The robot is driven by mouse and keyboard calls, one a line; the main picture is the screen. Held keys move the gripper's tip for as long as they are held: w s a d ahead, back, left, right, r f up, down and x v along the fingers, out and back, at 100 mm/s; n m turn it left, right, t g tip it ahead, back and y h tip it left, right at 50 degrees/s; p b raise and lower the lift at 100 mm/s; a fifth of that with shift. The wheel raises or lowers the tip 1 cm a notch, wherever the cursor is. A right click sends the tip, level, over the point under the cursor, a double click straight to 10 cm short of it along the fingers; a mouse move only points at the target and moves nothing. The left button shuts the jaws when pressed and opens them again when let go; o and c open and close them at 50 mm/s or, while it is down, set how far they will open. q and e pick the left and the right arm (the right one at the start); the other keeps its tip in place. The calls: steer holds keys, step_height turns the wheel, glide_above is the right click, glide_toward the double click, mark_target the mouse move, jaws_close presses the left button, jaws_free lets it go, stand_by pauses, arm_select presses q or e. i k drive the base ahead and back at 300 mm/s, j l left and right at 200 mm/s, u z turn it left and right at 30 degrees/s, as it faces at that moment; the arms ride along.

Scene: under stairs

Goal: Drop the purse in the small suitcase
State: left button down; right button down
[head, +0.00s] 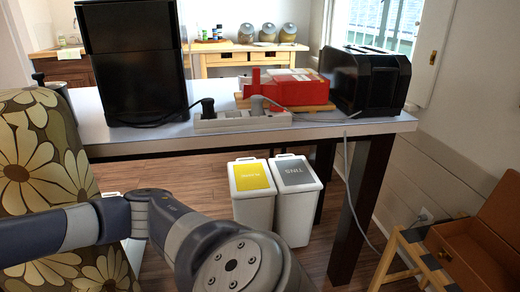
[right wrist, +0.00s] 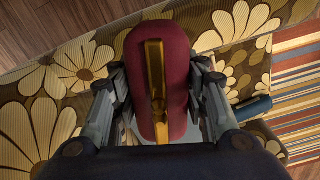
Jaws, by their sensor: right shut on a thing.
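In the right wrist view, a dark red purse (right wrist: 176,75) with a gold strip and clasp stands between the fingers of my right gripper (right wrist: 160,100). The gripper is shut on it, with one finger against each side. The purse is over a sofa with a flower pattern. A small brown suitcase (head: 480,248) is open at the right edge of the head view, partly cut off. It rests on a low wooden stand. Neither gripper shows in the head view; one of my arms crosses its bottom left. My left gripper is out of view.
The flowered sofa (head: 35,150) fills the left of the head view. A white table (head: 160,135) with a black machine, red box, toaster and power strip stands ahead. Two white bins (head: 254,203) stand under it. A cable hangs near the suitcase stand (head: 405,262).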

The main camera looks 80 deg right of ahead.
mark_target(473, 268)
steer(key=l+z, duration=0.1)
steer(key=z, duration=0.3)
steer(key=l+z, duration=0.15)
steer(key=z, duration=0.25)
steer(key=l+z, duration=0.15)
steer(key=z, duration=0.25)
steer(key=l+z, duration=0.1)
steer(key=z, duration=0.3)
steer(key=i+l+z, duration=0.1)
steer(key=z, duration=0.35)
steer(key=i+z, duration=0.15)
steer(key=z, duration=0.25)
steer(key=i+z, duration=0.15)
steer(key=z, duration=0.3)
steer(key=i+z, duration=0.1)
steer(key=z, duration=0.35)
